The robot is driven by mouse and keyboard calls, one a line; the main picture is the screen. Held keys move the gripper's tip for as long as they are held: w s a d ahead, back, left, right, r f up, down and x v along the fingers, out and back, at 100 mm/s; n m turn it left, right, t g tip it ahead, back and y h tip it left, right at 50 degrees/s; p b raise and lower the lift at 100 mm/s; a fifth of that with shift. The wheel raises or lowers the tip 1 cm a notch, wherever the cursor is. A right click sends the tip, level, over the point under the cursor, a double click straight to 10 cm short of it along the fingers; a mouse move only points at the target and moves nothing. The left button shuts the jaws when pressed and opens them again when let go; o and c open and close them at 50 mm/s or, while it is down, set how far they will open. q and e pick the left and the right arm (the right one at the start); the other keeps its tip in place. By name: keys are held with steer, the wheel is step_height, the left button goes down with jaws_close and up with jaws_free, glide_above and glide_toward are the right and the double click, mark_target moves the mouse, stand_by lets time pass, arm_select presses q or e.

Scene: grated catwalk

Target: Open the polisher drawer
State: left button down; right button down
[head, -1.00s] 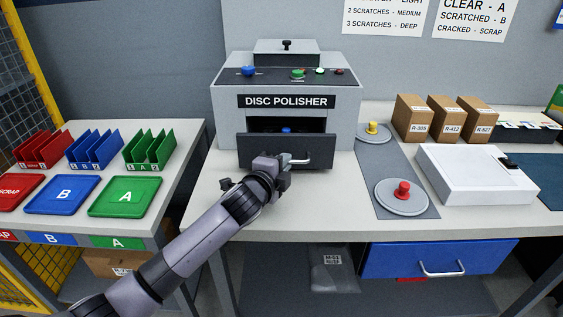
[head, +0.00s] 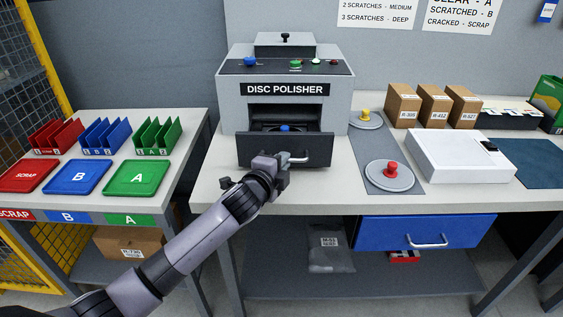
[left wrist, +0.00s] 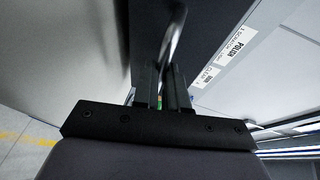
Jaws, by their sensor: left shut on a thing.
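The grey disc polisher (head: 338,107) stands on the workbench against the back wall. Its dark drawer (head: 252,150) is pulled out towards me, and a blue hub (head: 285,128) shows inside it. My left gripper (head: 284,164) is at the drawer front, shut on the metal drawer handle (head: 299,161). In the left wrist view the fingers (left wrist: 168,88) close around the curved handle (left wrist: 174,38). The gripper covers the left part of the handle in the head view. My right gripper is not in view.
Grey discs with a yellow knob (head: 365,116) and a red knob (head: 391,169) sit right of the polisher. Further right are a white box (head: 455,160) and brown cartons (head: 434,108). Left are the trays (head: 75,178). A blue drawer (head: 385,233) hangs below the bench.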

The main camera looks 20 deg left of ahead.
arm_select(q)
steer(key=c, duration=1.2)
jaws_free()
steer(key=shift+o, duration=0.2)
steer(key=shift+s, duration=0.15)
steer(key=shift+v, duration=3.45)
steer(key=shift+f, duration=0.1)
